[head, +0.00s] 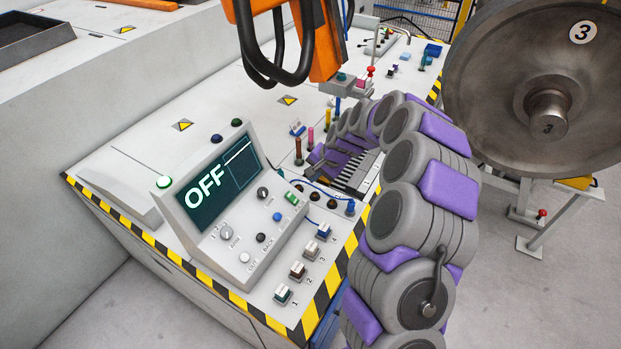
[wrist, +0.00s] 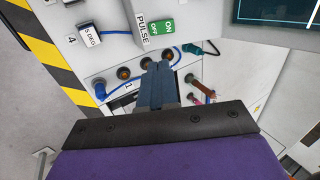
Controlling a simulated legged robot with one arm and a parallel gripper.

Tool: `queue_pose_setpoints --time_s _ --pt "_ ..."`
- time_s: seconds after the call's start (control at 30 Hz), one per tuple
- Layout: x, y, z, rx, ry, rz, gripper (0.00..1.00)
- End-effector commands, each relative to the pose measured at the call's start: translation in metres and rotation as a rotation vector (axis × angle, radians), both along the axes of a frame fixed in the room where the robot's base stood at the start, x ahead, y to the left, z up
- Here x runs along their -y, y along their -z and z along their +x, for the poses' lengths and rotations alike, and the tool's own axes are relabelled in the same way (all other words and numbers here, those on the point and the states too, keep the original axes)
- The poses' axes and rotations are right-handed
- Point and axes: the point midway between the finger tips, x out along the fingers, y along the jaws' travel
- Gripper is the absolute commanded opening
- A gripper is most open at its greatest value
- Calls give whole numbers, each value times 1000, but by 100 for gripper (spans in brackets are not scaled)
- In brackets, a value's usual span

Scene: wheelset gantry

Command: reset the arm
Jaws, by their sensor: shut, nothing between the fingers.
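My arm (head: 425,190), grey with purple pads, rises from the lower right of the head view and curls over the console (head: 330,228). My gripper (wrist: 158,68) shows in the wrist view with its two blue-grey fingers together and nothing between them. The fingertips lie over a row of brown round sockets (wrist: 122,73) in the picture; I cannot tell whether they touch. In the head view the hand end is small and partly hidden by my arm.
The control box (head: 245,257) has a screen (head: 222,180) reading OFF. A green PULSE switch (wrist: 160,32) and a blue plug (wrist: 99,88) with cable are near the fingers. An orange machine arm (head: 318,40) hangs above; a large wheel (head: 535,90) stands at right.

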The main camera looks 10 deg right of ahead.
Motion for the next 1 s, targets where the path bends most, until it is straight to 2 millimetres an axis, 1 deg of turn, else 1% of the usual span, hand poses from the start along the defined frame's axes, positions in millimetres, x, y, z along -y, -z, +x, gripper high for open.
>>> queue_pose_setpoints --time_s 0.13,0.53,0.67,0.77,0.87,0.9,0.97,1.0 --pt "-1 -3 -1 0 -1 -3 0" --pt "5 -2 -1 0 -1 4 0" --pt "-4 -10 -6 2 -25 1 0" --pt "-20 -31 -20 6 -86 -4 0" --pt "-45 -56 -46 1 -181 -15 0" --pt "-53 -67 -59 -1 -222 -24 0" --pt "-65 -81 -79 -9 -282 -35 0" --pt "-70 -89 -93 -13 -321 -45 0"
